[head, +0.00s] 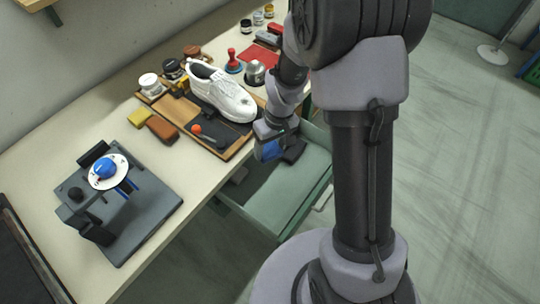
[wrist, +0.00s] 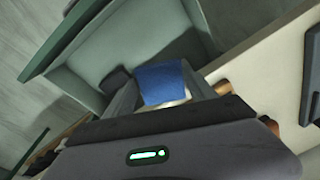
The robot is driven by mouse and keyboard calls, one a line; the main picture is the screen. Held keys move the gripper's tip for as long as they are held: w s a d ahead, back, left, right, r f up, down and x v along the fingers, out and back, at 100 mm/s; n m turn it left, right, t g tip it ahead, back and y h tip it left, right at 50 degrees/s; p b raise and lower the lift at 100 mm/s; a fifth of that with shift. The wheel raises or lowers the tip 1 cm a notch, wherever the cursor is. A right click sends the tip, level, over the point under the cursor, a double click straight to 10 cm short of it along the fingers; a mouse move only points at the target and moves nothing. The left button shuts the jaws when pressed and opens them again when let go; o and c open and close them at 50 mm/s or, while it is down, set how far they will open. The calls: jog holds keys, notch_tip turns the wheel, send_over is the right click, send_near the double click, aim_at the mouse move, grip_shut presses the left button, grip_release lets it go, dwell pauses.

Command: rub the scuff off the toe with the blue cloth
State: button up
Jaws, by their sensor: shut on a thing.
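A white shoe (head: 221,93) lies on a wooden tray (head: 238,146) on the bench in the head view, with a dark scuff near its toe end. My gripper (head: 270,143) is to the right of the tray, beyond the bench edge and over an open green drawer (head: 268,199). It is shut on the blue cloth (head: 270,150). The blue cloth (wrist: 161,84) also shows in the wrist view between the fingers of my gripper (wrist: 165,95), with the drawer (wrist: 84,80) beneath. The shoe cannot be made out in the wrist view.
A red-knobbed tool (head: 197,129) lies on the tray beside the shoe. Yellow (head: 139,117) and brown (head: 162,127) blocks are left of the tray. A dark fixture (head: 120,205) with a blue-topped disc stands at the front left.

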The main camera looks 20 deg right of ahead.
aim_at(268, 151)
jog(key=r+m, duration=0.1)
jog(key=r, duration=0.2)
jog(key=a+r+m+t, duration=0.1)
jog(key=shift+r+m+y+p, duration=0.2)
jog(key=shift+m+y+p, duration=0.1)
jog(key=shift+y+p, duration=0.1)
jog(key=shift+w+a+r+m+p, duration=0.15)
jog(key=shift+w+a+r+p, duration=0.15)
jog(key=shift+r+p, duration=0.3)
jog(key=shift+w+a+r+m+p, duration=0.2)
jog(key=shift+w+r+p, duration=0.2)
jog(key=shift+r, duration=0.2)
jog(key=w+a+r+m+t+p, duration=0.2)
jog(key=w+r+p, duration=0.5)
jog(key=w, duration=0.1)
jog(key=b+x, duration=0.2)
jog(key=x, duration=0.4)
jog(key=shift+w+y+b, duration=0.3)
jog(key=shift+y, duration=0.1)
jog(key=shift+b+x, duration=0.75)
jog(key=shift+x, duration=0.15)
jog(key=shift+d, duration=0.1)
